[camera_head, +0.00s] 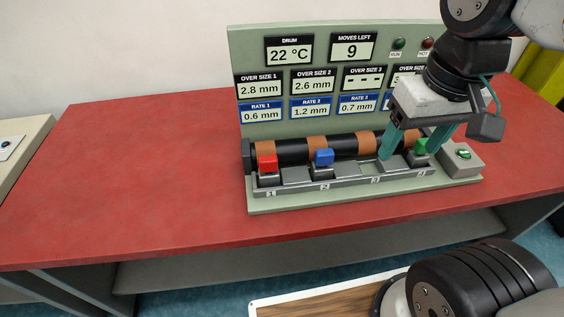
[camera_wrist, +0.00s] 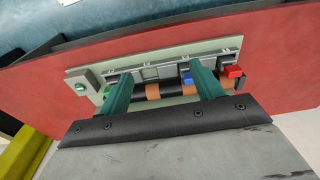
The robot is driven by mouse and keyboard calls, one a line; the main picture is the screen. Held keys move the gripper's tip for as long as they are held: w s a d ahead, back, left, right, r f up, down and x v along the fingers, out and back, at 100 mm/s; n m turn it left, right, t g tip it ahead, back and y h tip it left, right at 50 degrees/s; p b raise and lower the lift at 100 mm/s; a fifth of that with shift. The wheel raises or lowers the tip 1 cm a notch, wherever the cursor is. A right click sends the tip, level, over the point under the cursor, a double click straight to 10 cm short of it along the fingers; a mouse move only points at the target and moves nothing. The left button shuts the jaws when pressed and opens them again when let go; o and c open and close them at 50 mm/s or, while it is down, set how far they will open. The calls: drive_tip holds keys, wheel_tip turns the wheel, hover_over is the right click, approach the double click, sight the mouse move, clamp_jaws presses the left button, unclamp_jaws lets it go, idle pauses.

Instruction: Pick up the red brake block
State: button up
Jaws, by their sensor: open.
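The red brake block (camera_head: 267,163) sits on a grey holder at position 1, the left end of the rail, in front of the dark drum (camera_head: 292,151). In the wrist view the red block (camera_wrist: 233,72) is at the right, outside the right finger. My gripper (camera_head: 410,154) is open at the right end of the rail, around positions 3 and 4, well away from the red block. A blue block (camera_head: 323,157) sits at position 2. A green block (camera_head: 420,147) at position 4 is partly hidden by a finger.
A panel (camera_head: 276,115) stands behind the drum, reading drum 22 °C, moves left 9, over size 1 2.8 mm. A grey box with a green button (camera_head: 463,155) stands at the right end. The red tabletop (camera_head: 150,180) is clear to the left.

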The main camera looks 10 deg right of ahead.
drive_tip(key=w+a+f, duration=0.2)
drive_tip(key=w+a, duration=0.4)
drive_tip(key=w, duration=0.3)
drive_tip(key=g, duration=0.1)
hover_over(268, 158)
drive_tip(key=f, duration=0.9)
drive_tip(key=shift+w+d, duration=0.1)
drive_tip(key=shift+d, duration=0.2)
drive_tip(key=f, duration=0.7)
drive_tip(key=shift+a+f, duration=0.25)
drive_tip(key=shift+a, duration=0.05)
clamp_jaws()
drive_tip(key=shift+r, duration=0.1)
